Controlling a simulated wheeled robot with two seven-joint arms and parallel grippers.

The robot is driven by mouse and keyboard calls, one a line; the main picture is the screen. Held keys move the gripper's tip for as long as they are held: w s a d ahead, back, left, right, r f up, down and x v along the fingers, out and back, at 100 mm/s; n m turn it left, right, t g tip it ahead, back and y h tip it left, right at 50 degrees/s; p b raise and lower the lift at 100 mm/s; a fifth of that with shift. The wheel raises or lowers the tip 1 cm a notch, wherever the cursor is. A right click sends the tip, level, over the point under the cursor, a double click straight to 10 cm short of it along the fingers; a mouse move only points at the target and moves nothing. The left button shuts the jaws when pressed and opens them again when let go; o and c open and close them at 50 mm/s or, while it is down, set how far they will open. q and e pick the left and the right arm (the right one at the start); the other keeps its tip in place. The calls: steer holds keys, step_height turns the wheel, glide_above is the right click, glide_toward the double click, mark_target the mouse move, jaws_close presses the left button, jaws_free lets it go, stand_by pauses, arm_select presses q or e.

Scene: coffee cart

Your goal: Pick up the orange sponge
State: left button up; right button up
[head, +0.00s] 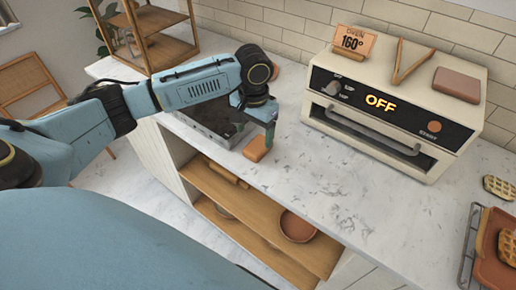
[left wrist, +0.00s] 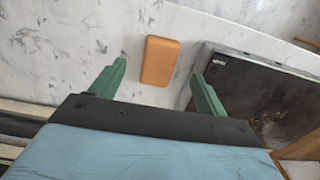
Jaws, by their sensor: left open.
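The orange sponge (head: 257,148) lies on the marble counter near its front edge. My left gripper (head: 270,128) is just above and beside it in the head view, with the fingers pointing down. In the left wrist view the sponge (left wrist: 160,61) lies flat between and slightly beyond the two green fingertips of the left gripper (left wrist: 160,80). The fingers are apart, with clear space on both sides of the sponge, and hold nothing. My right gripper is not in view.
A dark-topped metal appliance (left wrist: 265,95) stands close beside the sponge. An oven (head: 395,100) reading OFF stands to the right. Waffles (head: 499,187) and a tray (head: 494,262) are at far right. Open shelves (head: 270,215) lie below the counter. The middle counter is clear.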

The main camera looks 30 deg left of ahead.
mark_target(256, 147)
arm_select(q)
steer(key=f, duration=0.6)
steer(key=shift+w+f, duration=0.2)
steer(key=shift+w, duration=0.1)
steer(key=c, duration=1)
steer(key=shift+r, duration=0.1)
step_height(256, 147, up, 10)
steer(key=shift+f, duration=0.1)
